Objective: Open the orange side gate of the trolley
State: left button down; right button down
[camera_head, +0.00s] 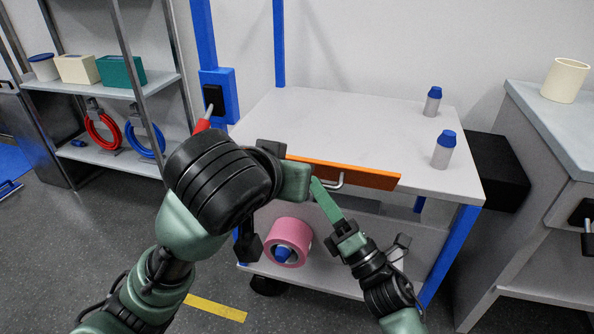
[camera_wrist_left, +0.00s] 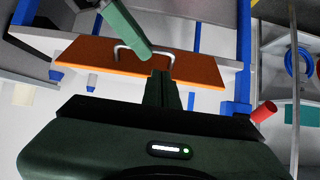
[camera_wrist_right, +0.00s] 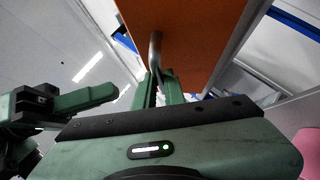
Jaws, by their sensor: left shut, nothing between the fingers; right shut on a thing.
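The orange side gate (camera_head: 370,178) runs along the near edge of the trolley's white top (camera_head: 310,120). I cannot tell whether it is tilted. Its grey U-shaped handle (camera_head: 338,183) sticks out on my side. My right gripper (camera_head: 321,188) is shut on the handle; its fingers (camera_wrist_right: 158,82) meet the metal bar in the right wrist view. My left gripper (camera_head: 297,182) is shut and empty close beside the handle, partly hidden behind its own arm. In the left wrist view the left fingers (camera_wrist_left: 163,82) point at the gate near one end of the handle.
Two blue-capped bottles (camera_head: 444,148) (camera_head: 433,100) stand on the trolley top. A pink roll (camera_head: 288,240) lies on the lower shelf. A grey counter (camera_head: 560,130) with a cream cup (camera_head: 565,80) is at right, a shelf rack (camera_head: 100,90) at left. The trolley top's middle is clear.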

pick_arm(q)
jog(key=x, duration=0.6)
jog(key=shift+w+f, duration=0.2)
jog(key=shift+w, duration=0.05)
jog(key=shift+s+f+t, duration=0.3)
jog(key=shift+s+f, duration=0.1)
jog(key=shift+f, duration=0.35)
pick_arm(e)
jog(key=shift+d+r, duration=0.1)
jog(key=c, duration=1.5)
grip_release()
jog(key=shift+r, duration=0.1)
